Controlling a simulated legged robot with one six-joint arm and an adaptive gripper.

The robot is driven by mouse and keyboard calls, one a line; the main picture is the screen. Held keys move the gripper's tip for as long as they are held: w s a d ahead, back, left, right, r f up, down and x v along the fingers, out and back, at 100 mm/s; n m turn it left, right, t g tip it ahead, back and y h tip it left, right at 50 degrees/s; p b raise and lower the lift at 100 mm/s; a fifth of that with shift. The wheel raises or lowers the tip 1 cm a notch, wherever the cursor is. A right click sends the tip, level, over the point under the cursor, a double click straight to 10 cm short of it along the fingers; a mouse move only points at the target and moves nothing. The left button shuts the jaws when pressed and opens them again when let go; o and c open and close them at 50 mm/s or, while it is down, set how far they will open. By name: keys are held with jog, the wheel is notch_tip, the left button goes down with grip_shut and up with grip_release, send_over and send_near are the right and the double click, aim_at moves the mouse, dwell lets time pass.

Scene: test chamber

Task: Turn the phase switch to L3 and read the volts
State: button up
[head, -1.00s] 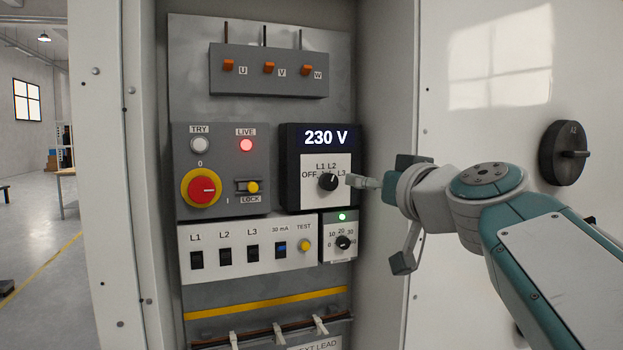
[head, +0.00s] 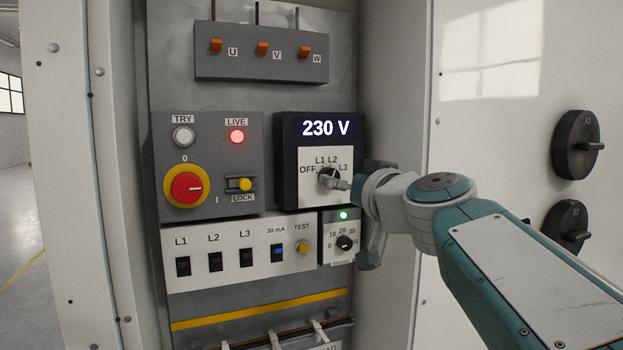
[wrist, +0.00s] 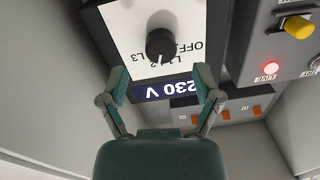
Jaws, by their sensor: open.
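The phase switch is a black round knob (head: 324,181) on a white plate marked OFF, L1, L2 and L3. It shows fully in the wrist view (wrist: 160,44), where the labels are upside down. Its pointer seems to face the L1 and L2 side, but I cannot tell which mark. The display (head: 325,128) above the plate reads 230 V.
A red and yellow rotary switch (head: 187,187) and a yellow lock knob (head: 244,184) sit to the left. A small range dial (head: 344,243) is just below. The LIVE lamp (head: 237,137) glows red. The cabinet's side wall (head: 395,90) stands close on the right.

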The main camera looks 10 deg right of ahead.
jog(key=x, duration=0.4)
jog(key=shift+a, duration=0.1)
grip_shut()
